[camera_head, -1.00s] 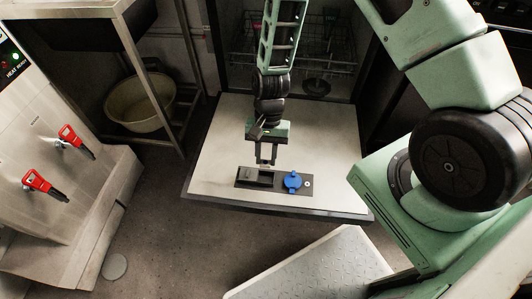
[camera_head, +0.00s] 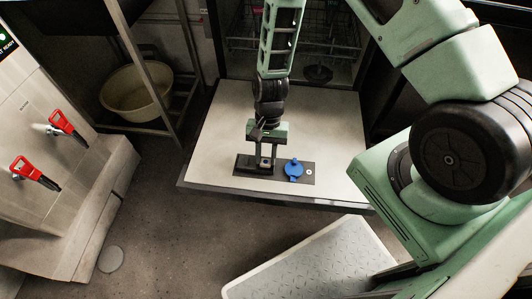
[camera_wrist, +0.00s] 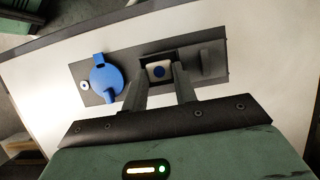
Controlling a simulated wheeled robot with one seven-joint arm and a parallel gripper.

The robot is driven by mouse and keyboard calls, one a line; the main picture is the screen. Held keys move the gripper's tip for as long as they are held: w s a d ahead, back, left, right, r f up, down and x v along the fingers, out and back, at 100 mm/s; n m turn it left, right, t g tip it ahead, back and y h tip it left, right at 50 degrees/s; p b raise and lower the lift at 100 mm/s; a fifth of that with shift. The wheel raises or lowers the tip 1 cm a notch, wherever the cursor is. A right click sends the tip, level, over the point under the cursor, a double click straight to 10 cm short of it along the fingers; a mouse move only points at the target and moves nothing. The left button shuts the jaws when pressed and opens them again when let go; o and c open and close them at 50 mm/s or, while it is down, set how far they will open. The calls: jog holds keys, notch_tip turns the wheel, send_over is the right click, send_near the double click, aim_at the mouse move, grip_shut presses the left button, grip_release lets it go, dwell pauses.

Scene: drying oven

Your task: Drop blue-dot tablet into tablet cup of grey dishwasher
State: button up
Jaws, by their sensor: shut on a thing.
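The white tablet with a blue dot (camera_wrist: 159,71) is between the fingertips of my gripper (camera_wrist: 160,79) in the wrist view. My gripper (camera_head: 264,166) is shut on it and points down at the dispenser. The tablet cup (camera_wrist: 146,59) is a dark, rectangular opening in the black dispenser panel (camera_wrist: 88,72). The tablet appears within the cup's outline; I cannot tell whether it touches the cup floor. The panel lies on the inner face of the open grey dishwasher door (camera_head: 215,137). In the head view my fingers largely hide the cup.
A blue round cap (camera_wrist: 106,78) sits on the panel beside the cup; it also shows in the head view (camera_head: 293,169). A dark lid with a raised tab (camera_wrist: 208,62) is on the cup's other side. A dish rack (camera_head: 330,45) stands inside the dishwasher behind.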

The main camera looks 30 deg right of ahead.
jog(key=o, duration=1)
jog(key=shift+w+a, duration=0.1)
jog(key=shift+w+a+r, duration=0.1)
jog(key=shift+w, duration=0.05)
dwell(0.4)
jog(key=shift+r, duration=0.1)
jog(key=p+v, duration=0.4)
jog(key=v, duration=1.3)
jog(key=shift+s, duration=0.3)
jog(key=shift+r, duration=0.1)
